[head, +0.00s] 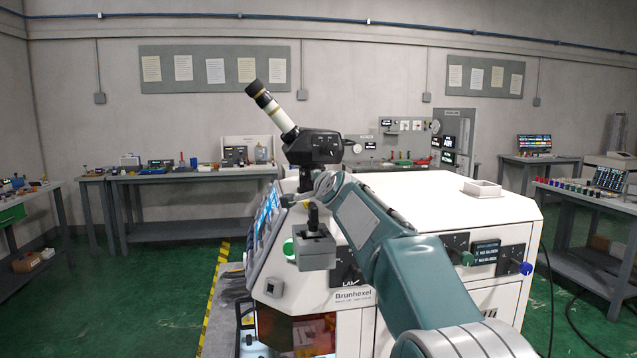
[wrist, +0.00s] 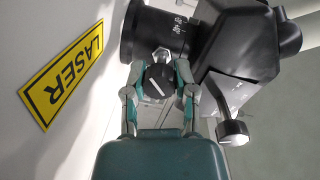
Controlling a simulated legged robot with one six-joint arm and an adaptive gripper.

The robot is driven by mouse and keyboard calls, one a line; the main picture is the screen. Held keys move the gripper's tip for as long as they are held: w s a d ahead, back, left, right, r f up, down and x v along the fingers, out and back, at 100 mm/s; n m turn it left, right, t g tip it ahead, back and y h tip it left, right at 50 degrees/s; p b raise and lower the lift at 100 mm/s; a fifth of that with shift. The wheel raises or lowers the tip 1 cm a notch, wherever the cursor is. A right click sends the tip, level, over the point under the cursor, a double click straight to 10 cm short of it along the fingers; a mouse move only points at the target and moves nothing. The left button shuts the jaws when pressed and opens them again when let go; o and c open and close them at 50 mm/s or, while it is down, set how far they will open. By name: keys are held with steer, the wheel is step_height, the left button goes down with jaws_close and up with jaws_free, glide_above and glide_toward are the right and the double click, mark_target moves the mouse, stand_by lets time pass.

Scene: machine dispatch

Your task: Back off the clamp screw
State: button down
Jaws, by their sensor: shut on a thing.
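The clamp screw's black knob (wrist: 158,80), with a white line across its face, sits between the two fingers of my gripper (wrist: 160,74) in the wrist view. The fingers are shut on it from both sides. Just above it is a pale metal piece, against a black ring (wrist: 165,28) with white scale marks. In the head view a black microscope head (head: 312,147) with a long white tube (head: 272,105) stands on the white machine (head: 400,185).
A second knob (wrist: 233,132) on a metal stem sits to the right of my gripper, beside a black housing (wrist: 240,45). A yellow LASER label (wrist: 62,75) is on the pale surface at left. A grey box with a stick (head: 315,247) is near my arm. Benches line the wall.

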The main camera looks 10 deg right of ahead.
steer(key=shift+f+n, duration=0.35)
steer(key=shift+n, duration=0.25)
steer(key=shift+c, duration=2)
jaws_free()
steer(key=shift+w+a, duration=0.1)
steer(key=shift+w, duration=0.05)
steer(key=shift+r, duration=0.15)
steer(key=shift+s+r, duration=0.1)
steer(key=shift+s, duration=0.25)
steer(key=shift+s+r, duration=0.15)
steer(key=shift+s, duration=3.25)
